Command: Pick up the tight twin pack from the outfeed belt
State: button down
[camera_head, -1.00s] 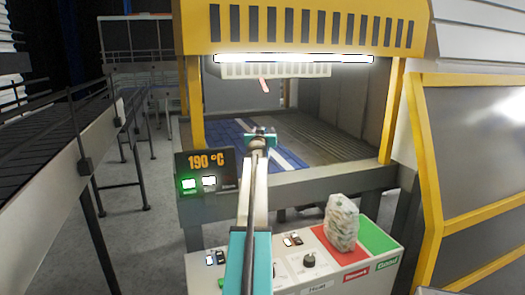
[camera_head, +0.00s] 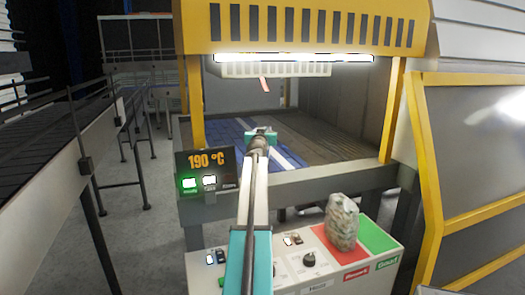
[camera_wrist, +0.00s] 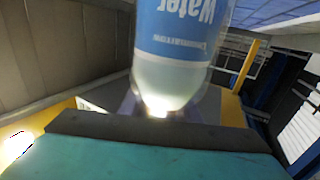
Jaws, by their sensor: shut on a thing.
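A clear water bottle with a blue "Water" label (camera_wrist: 180,30) fills the upper middle of the wrist view, its lettering upside down. It belongs to the pack in my gripper; a second bottle and any wrap are not clear there. My gripper (camera_wrist: 160,108) is shut on it, with the teal and dark gripper body across the bottom of the view. In the head view my gripper (camera_head: 261,134) is over the blue-and-white belt area inside the machine opening. My arm hides the pack there.
A yellow-framed machine hood (camera_head: 300,28) hangs above the opening, with posts on both sides. A control panel (camera_head: 285,265) stands in front, with a wrapped bundle (camera_head: 341,222) on its red pad beside a bare green pad (camera_head: 372,232). A railed conveyor (camera_head: 60,150) runs at left.

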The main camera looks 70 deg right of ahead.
jog(key=shift+f, duration=0.1)
jog(key=shift+r+b, duration=0.65)
jog(key=shift+r, duration=1.05)
jog(key=s+a+r+b, duration=0.1)
jog(key=s+a+b, duration=0.2)
jog(key=s+a, duration=0.7)
jog(key=shift+a+r, duration=0.3)
jog(key=shift+a, duration=0.9)
